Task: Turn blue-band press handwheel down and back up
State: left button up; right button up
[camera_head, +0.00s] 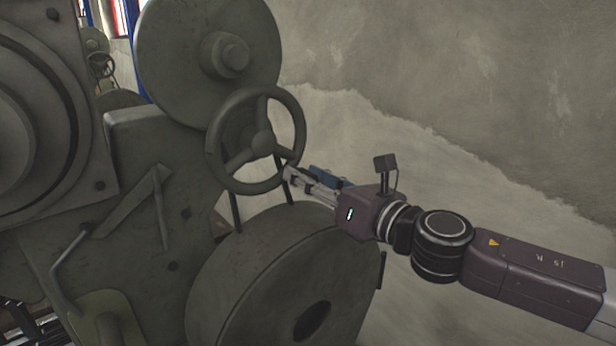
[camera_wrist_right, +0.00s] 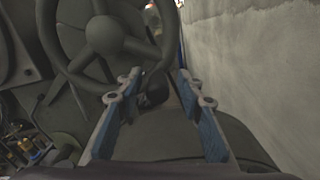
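The press handwheel (camera_head: 262,92) is a dark grey-green ring with a few spokes and a hub, on the side of the press. It also shows at the top left of the right wrist view (camera_wrist_right: 107,36). My right gripper (camera_head: 289,174) is at the lower right part of the rim. In the right wrist view its two blue-padded fingers (camera_wrist_right: 158,80) are apart, with the lower right rim by the fingertips. I cannot tell whether they touch the rim. I cannot make out a blue band on this press. My left gripper is not in view.
The press body (camera_head: 165,215) fills the left side. A large round disc (camera_head: 175,45) stands above the handwheel and a big drum (camera_head: 260,285) lies below my right gripper. A rough grey wall (camera_head: 480,100) is behind, with free room before it at the right.

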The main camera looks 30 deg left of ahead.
jog(key=shift+s, duration=0.1)
jog(key=v, duration=1.2)
jog(key=shift+w, duration=0.25)
